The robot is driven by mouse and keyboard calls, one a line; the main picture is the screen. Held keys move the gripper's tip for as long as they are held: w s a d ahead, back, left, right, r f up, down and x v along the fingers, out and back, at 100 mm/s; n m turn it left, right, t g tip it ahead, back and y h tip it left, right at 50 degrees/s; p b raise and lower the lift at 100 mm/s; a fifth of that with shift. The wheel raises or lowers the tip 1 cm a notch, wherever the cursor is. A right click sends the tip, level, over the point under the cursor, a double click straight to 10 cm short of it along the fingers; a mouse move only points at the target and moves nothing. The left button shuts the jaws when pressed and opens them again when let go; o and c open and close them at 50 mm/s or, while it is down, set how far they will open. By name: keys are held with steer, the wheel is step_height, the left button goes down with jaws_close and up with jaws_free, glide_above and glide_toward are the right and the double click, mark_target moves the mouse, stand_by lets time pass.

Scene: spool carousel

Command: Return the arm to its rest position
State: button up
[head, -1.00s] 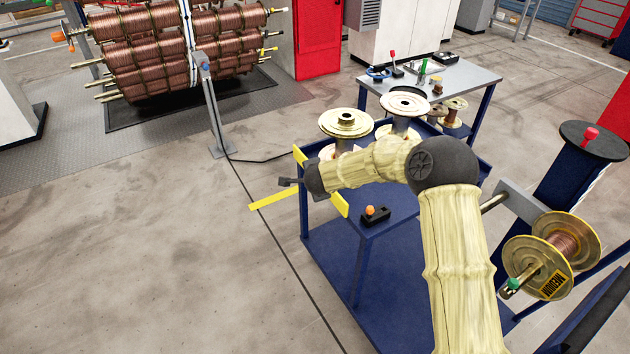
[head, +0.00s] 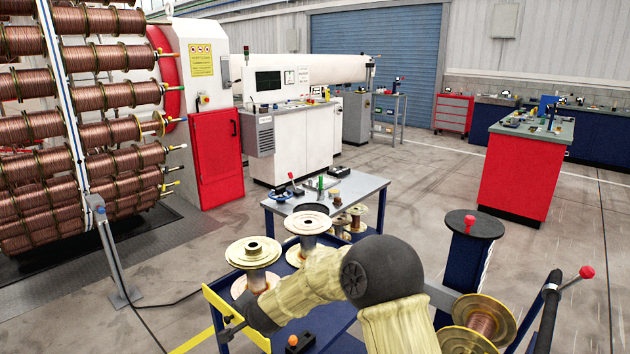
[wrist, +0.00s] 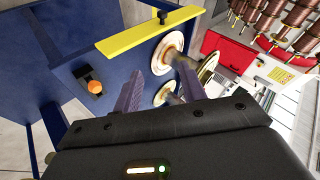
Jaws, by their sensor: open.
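My arm, in pale yellow covers with a black joint, reaches over the blue cart (head: 335,340) in the head view. It is bent, with its wrist end low at the cart's left side near a yellow plate (head: 236,318). My gripper (wrist: 160,86) shows in the wrist view with two dark fingers apart and nothing held between them. The yellow plate also shows there (wrist: 145,36), beyond the fingers. In the head view the fingers are not clearly visible.
Spools (head: 253,252) (head: 307,225) stand on the cart, close to my arm. A black box with an orange knob (head: 292,341) lies on it. A copper-wound spool (head: 480,325) is at right. A grey-topped table (head: 350,190) stands behind. Open floor lies at left.

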steer(key=s+d+r+n+g+h, duration=0.2)
steer(key=s+d+n+g, duration=0.1)
steer(key=s+d, duration=1.15)
steer(key=s+d+r+n+g+h, duration=0.2)
steer(key=s+d+n, duration=0.2)
steer(key=s+d, duration=1.1)
steer(key=w+d+r+p, duration=0.1)
steer(key=r+p, duration=0.5)
steer(key=w+d+r+p, duration=0.1)
steer(key=d+r+p, duration=0.1)
steer(key=r+p, duration=0.4)
steer(key=shift+w+r+g+p, duration=0.3)
steer(key=shift+w+p, duration=0.05)
steer(key=shift+p, duration=0.15)
